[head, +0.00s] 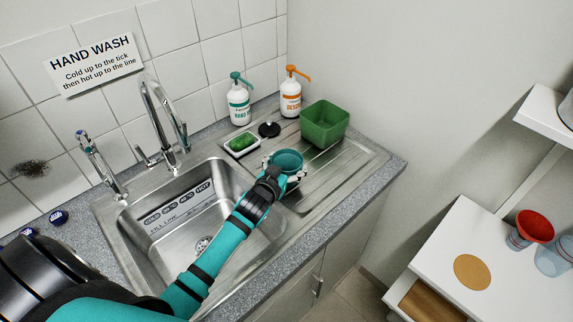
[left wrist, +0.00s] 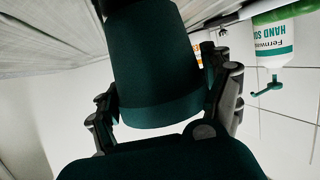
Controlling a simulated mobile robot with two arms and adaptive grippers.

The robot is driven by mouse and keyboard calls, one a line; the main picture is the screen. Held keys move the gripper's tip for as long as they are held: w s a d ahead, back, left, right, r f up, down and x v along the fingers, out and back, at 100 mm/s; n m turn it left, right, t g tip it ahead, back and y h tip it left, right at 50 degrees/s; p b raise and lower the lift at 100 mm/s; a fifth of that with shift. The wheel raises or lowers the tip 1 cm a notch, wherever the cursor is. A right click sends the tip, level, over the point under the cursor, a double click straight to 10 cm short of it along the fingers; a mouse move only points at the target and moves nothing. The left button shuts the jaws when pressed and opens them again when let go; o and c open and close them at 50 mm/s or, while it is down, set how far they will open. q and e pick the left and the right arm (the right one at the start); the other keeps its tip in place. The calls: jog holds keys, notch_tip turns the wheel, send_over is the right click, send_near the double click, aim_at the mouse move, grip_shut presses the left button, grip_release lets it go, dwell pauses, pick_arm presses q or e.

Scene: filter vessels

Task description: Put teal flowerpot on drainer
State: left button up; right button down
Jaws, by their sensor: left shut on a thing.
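The teal flowerpot (head: 287,158) is upright, rim up, in the head view, over the near left part of the metal drainer (head: 335,167). I cannot tell whether its base touches the drainer. My left gripper (head: 283,171) is shut on the pot, with a finger at each side. In the left wrist view the pot (left wrist: 152,65) shows dark teal between the gripper's fingers (left wrist: 165,95). The pot's lower part is hidden by the gripper in the head view. My right gripper is not in view.
A green square tub (head: 325,126) stands at the drainer's back. A sponge in a white tray (head: 242,145), a black plug (head: 269,129) and teal (head: 239,105) and orange (head: 291,98) pump bottles are nearby. The sink (head: 165,254) lies left. The drainer's right part is clear.

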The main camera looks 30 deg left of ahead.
pick_arm(q)
jog(key=shift+f, duration=0.2)
jog(key=o, duration=1.1)
jog(key=shift+r, duration=0.1)
jog(key=shift+c, duration=0.2)
jog(key=shift+s+r, duration=0.1)
jog(key=shift+r, duration=0.1)
jog(key=b+v, duration=0.1)
jog(key=v, duration=1.1)
jog(key=shift+b, duration=0.3)
jog(key=shift+a, duration=0.1)
